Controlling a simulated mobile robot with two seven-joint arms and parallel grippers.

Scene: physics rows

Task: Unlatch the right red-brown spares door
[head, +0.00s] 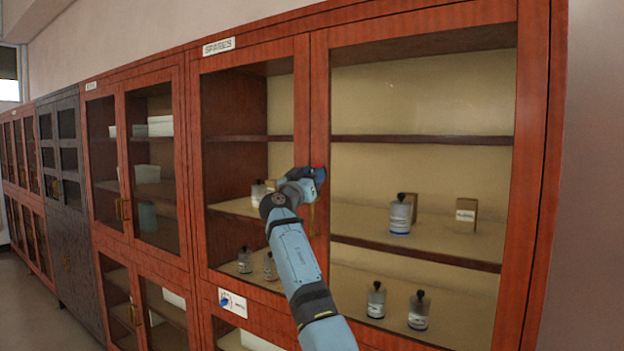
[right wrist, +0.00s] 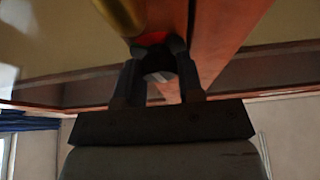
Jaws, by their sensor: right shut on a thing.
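The right red-brown spares door (head: 321,95) is glazed and looks closed, beside the left spares door (head: 301,95) under the SPARES sign (head: 218,46). My right gripper (head: 319,174) is at the meeting stiles, around mid-height of the doors. In the right wrist view its fingers (right wrist: 158,70) are shut on a small latch piece (right wrist: 157,62), with a red part (right wrist: 150,38) just beyond. The gripper hides most of the latch, and I cannot tell its position. A brass handle (right wrist: 120,14) runs close beside the fingers. My left gripper is not in view.
Bottles (head: 400,214) and a small box (head: 466,215) stand on shelves behind the glass. More red-brown cabinets (head: 130,170) and a dark cabinet (head: 66,200) line the wall to the left. Floor (head: 30,320) shows free at lower left.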

